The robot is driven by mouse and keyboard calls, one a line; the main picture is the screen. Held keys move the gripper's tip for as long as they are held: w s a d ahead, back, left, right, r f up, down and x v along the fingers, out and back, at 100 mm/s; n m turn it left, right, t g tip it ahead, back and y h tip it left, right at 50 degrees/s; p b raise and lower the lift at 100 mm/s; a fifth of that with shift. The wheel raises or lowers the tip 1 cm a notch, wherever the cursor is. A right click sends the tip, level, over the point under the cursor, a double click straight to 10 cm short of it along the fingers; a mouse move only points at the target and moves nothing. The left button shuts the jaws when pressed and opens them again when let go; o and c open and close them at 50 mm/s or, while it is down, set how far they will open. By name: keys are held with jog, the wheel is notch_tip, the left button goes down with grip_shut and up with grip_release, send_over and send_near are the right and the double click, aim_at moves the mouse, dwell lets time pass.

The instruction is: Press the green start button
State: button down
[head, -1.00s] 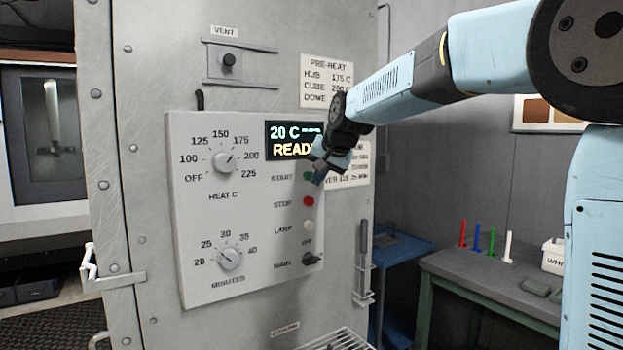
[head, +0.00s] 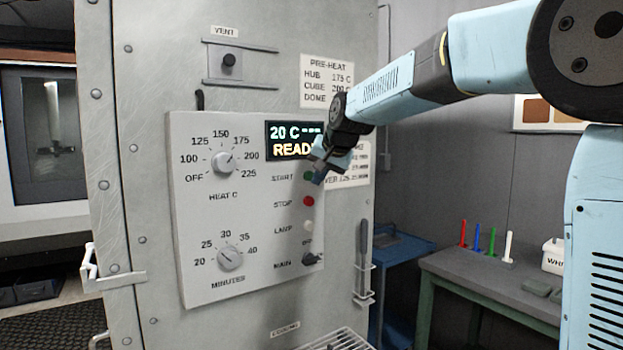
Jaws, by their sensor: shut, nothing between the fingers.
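The green start button (head: 307,176) sits on the right side of the light grey control panel (head: 240,275), beside the label START. Part of it is covered by my gripper (head: 318,177), which is shut and empty. The fingertips are at the button's right edge in the picture; I cannot tell whether they touch it. The display (head: 290,141) above reads 20 C and READY, its right end hidden by my gripper. The red stop button (head: 308,201) is just below.
Below are a pale lamp button (head: 308,226) and the black main switch (head: 311,259). The heat dial (head: 223,162) points between 175 and 200; the minutes dial (head: 230,258) is below. A grey-topped bench (head: 480,285) with coloured sticks stands at right.

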jog(key=shift+w+a+r, duration=0.1)
jog(key=shift+w+a, duration=0.4)
jog(key=shift+w, duration=0.1)
dwell(1.3)
jog(key=shift+s, duration=0.1)
jog(key=shift+s+d, duration=0.5)
jog(key=shift+s, duration=0.15)
jog(key=shift+s+d, duration=0.7)
jog(key=shift+s, duration=0.35)
jog(key=shift+s+d, duration=0.7)
jog(key=shift+s, duration=0.3)
jog(key=s+d+f+h, duration=0.1)
jog(key=s+d+f, duration=0.4)
jog(key=s, duration=0.5)
jog(key=s+d+f+n+g+h, duration=0.1)
jog(key=s+d+f, duration=0.4)
jog(key=s+d, duration=0.3)
jog(key=s+d+f+g+h, duration=0.1)
jog(key=s+d+f, duration=0.4)
jog(key=s, duration=0.9)
jog(key=shift+d+n+h, duration=0.4)
jog(key=shift+d+h, duration=0.2)
jog(key=shift+d, duration=0.55)
